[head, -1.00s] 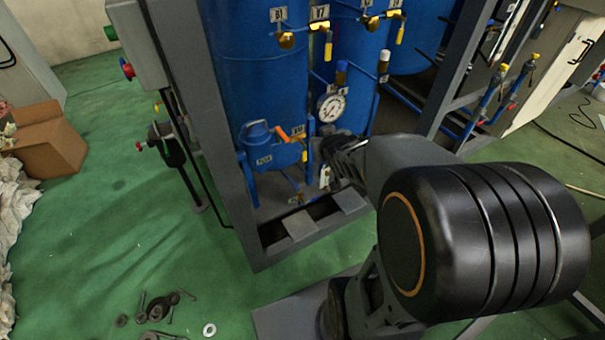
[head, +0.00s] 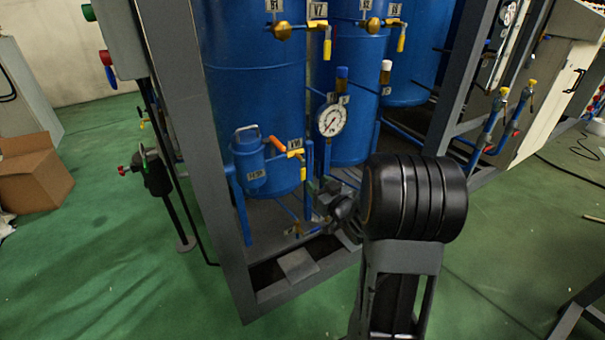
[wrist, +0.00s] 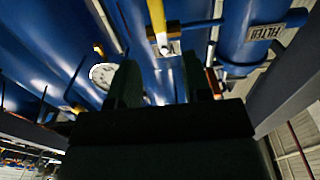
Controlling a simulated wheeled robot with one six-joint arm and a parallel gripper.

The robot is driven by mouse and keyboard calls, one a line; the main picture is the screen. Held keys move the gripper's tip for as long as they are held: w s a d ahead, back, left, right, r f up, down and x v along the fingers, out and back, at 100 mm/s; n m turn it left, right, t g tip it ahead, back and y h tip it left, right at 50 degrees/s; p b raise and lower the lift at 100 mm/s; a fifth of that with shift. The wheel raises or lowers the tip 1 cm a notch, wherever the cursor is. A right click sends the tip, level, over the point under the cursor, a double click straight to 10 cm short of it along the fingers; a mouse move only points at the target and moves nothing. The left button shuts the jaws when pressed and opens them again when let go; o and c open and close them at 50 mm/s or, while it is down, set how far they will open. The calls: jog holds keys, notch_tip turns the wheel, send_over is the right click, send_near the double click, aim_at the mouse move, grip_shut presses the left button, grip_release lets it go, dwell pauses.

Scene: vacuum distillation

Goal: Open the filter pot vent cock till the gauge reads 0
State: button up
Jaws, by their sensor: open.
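The filter pot (head: 249,170) is a small blue vessel low on the frame's left. It also shows in the wrist view (wrist: 240,50), beside its FILTER label. A yellow lever (wrist: 157,22) stands ahead, between my fingers' lines in the wrist view. The white gauge (head: 332,120) is up and right of the cock; its reading is too small to tell. My gripper (wrist: 160,80) is open and empty, below the cock and gauge in the head view, apart from the lever.
Large blue tanks (head: 255,70) stand behind, with more yellow-handled valves (head: 325,45) above. A grey frame post (head: 203,150) stands left of the pot. Blue pipes surround my gripper.

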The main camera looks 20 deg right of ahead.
aim_at(304, 171)
jog(key=w, duration=0.3)
jog(key=w+b, duration=0.1)
jog(key=w, duration=0.2)
jog(key=w+a, duration=0.1)
jog(key=w, duration=0.2)
jog(key=shift+b, duration=0.3)
grip_shut()
